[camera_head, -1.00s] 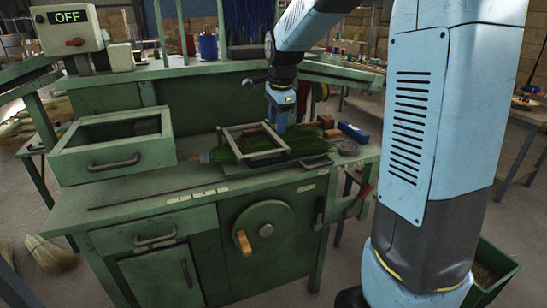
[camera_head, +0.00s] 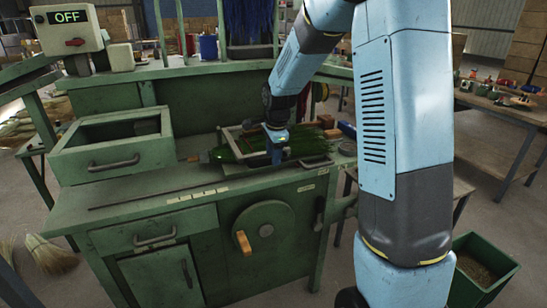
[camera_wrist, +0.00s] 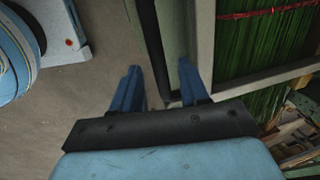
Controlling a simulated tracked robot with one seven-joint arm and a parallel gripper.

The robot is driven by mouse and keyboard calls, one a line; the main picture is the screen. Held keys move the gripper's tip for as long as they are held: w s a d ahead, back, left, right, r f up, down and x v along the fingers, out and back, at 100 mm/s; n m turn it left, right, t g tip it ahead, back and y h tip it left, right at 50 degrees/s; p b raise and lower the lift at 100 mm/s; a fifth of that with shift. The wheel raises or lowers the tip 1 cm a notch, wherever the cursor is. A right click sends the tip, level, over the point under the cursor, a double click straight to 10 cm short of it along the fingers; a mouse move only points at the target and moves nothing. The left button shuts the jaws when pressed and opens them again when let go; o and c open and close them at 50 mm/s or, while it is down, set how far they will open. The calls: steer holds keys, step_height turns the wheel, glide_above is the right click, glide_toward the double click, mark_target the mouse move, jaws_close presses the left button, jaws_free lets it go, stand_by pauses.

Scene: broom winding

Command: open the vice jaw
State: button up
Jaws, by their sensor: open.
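The vice is a pale grey-green rectangular frame (camera_head: 236,134) on the workbench, around a bundle of green bristles (camera_head: 222,155). In the wrist view its pale jaw bar (camera_wrist: 202,40) runs beside the bristles (camera_wrist: 262,40). My gripper (camera_head: 276,158) is low at the front right of the frame. In the wrist view my gripper (camera_wrist: 160,70) is open, with two blue fingers pointing away. A dark bar (camera_wrist: 150,45) lies between the fingers, with gaps on both sides. I cannot tell whether either finger touches anything. My arm hides part of the vice in the head view.
An open green drawer box (camera_head: 112,148) stands left of the vice. A hand wheel (camera_head: 264,230) with an orange handle is on the bench front. A control box reading OFF (camera_head: 68,28) is at upper left. A green bin (camera_head: 484,264) stands on the floor at right.

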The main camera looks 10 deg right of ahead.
steer(key=shift+w+f, duration=0.15)
steer(key=shift+f, duration=0.6)
jaws_close()
